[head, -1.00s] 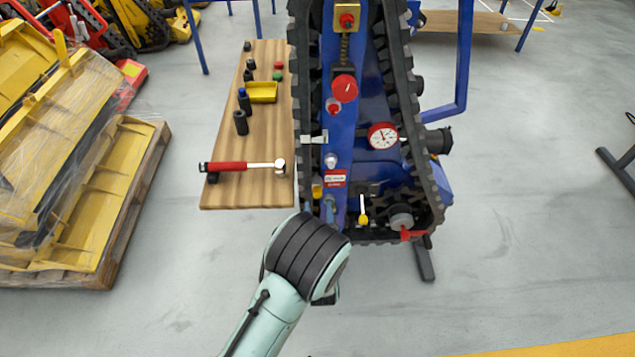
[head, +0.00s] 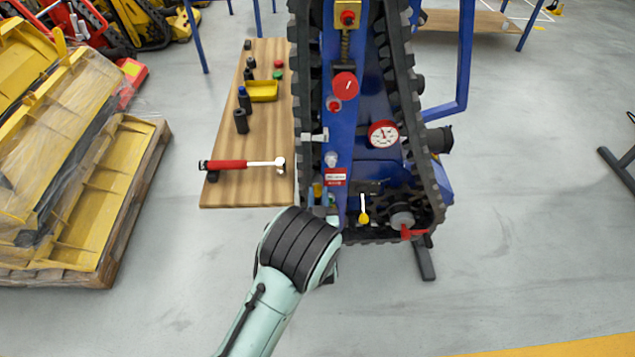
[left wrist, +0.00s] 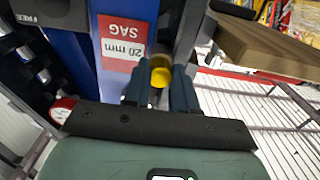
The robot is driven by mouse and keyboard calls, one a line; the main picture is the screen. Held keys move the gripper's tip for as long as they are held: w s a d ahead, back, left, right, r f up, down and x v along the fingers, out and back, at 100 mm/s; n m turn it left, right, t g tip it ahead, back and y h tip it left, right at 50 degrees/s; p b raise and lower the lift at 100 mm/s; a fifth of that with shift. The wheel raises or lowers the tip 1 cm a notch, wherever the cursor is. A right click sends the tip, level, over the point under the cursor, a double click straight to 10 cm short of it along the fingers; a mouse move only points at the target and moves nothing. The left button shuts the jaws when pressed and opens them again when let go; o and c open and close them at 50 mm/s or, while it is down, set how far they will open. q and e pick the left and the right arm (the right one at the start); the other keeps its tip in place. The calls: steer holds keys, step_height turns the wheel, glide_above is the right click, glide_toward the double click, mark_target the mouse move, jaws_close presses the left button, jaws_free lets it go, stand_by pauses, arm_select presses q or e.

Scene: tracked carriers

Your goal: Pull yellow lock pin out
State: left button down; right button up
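The yellow lock pin (head: 318,190) is at the lower left of the blue track frame (head: 347,110), below a red and white label. In the left wrist view its round yellow end (left wrist: 160,74) sits between the two dark fingers of my left gripper (left wrist: 160,90). The fingers touch its sides, with no clear gap. In the head view my left wrist hides most of the gripper (head: 321,199). The pin's shaft is hidden, so how deep it sits cannot be told. My right gripper is out of view.
A yellow-knobbed lever (head: 364,216) and a red clamp handle (head: 413,233) are to the right of the pin. A wooden bench (head: 225,190) at left holds a hammer (head: 240,165), a yellow tray (head: 262,91) and several small parts. The floor in front is clear.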

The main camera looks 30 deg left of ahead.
arm_select(q)
steer(key=shift+s+d, duration=0.1)
steer(key=v, duration=0.8)
steer(key=shift+s+b, duration=0.2)
steer(key=shift+b, duration=0.2)
stand_by(1.4)
steer(key=shift+b+v, duration=0.35)
steer(key=shift+v, duration=1.45)
